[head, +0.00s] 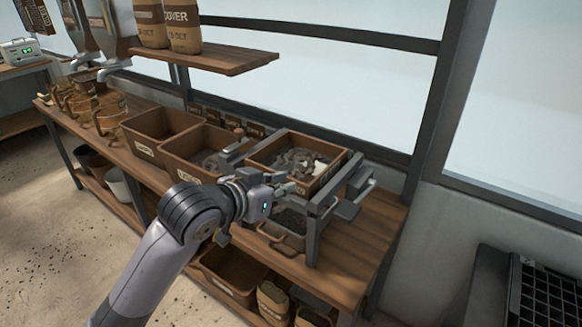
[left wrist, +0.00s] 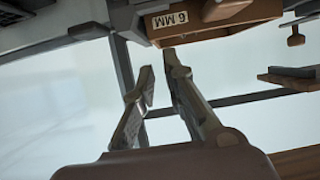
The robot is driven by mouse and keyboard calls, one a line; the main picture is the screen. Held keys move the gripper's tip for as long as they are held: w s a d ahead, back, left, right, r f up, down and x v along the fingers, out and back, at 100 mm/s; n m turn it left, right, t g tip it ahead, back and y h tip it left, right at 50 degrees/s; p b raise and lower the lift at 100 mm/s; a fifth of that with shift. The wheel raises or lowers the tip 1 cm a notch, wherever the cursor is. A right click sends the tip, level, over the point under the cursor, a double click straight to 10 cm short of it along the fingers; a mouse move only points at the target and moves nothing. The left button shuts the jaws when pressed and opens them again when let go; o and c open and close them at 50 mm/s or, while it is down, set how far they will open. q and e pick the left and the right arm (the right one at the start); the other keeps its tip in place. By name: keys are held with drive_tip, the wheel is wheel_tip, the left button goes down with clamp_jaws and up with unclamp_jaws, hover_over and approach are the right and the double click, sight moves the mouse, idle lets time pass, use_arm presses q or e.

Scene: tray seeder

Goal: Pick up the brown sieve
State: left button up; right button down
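The brown sieve (head: 332,171) is a square wooden box on a grey metal stand, with dark clumps and pale bits inside. In the left wrist view its wooden wall (left wrist: 238,20) shows at the top with a "6 MM" label. My left gripper (head: 287,187) is at the front side of the sieve in the head view, close to its wall. In the left wrist view my left gripper (left wrist: 160,70) has its two fingers apart with nothing between them, pointing toward the sieve. Whether they touch the wall cannot be told. My right gripper is out of view.
The grey stand (head: 314,238) surrounds the sieve, with a handled tray of dark material (head: 280,238) below. Brown bins (head: 158,128) stand to the left on the wooden bench (head: 365,238). A shelf (head: 215,60) with bags hangs above. Bare bench lies to the right.

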use_arm(q)
drive_tip(key=r, duration=0.2)
drive_tip(key=p, duration=0.2)
approach(324, 171)
drive_tip(key=x, duration=0.4)
drive_tip(key=shift+w+d, duration=0.1)
drive_tip(key=shift+d, duration=0.05)
drive_tip(key=shift+p+x, duration=0.55)
drive_tip(key=shift+x, duration=2.1)
drive_tip(key=shift+c, duration=0.4)
clamp_jaws()
drive_tip(key=shift+r, duration=0.15)
